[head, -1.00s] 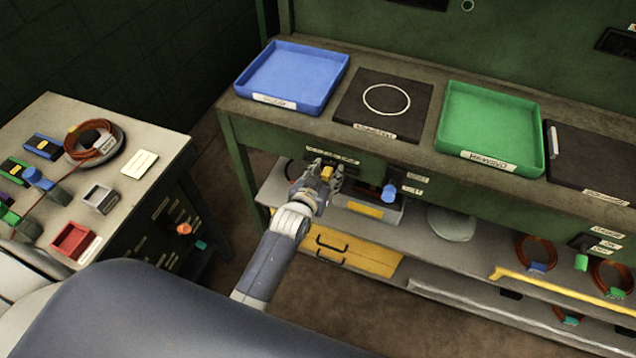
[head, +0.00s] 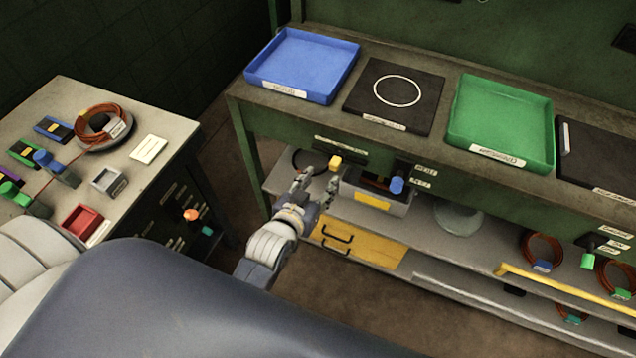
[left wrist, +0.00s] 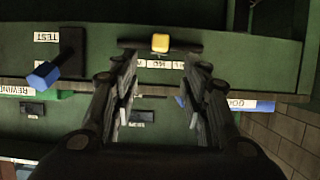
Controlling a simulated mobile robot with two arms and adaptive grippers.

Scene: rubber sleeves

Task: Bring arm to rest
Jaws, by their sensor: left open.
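My left gripper (head: 318,180) is in front of the green bench, low and near its front face. Its two fingers are spread with nothing between them; they also show open in the left wrist view (left wrist: 160,80). A small yellow piece (head: 335,161) sits on a dark fitting on the bench front, just beyond the fingertips and apart from them. It also shows in the left wrist view (left wrist: 160,42). A blue sleeve (head: 397,186) is on a dark peg to its right. My right gripper is not in view.
The bench top holds a blue tray (head: 255,76), a black mat with a white ring (head: 372,112) and a green tray (head: 550,145). A lower shelf (head: 440,252) with a yellow drawer box (head: 390,250) lies beneath. A side table (head: 150,108) stands at left.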

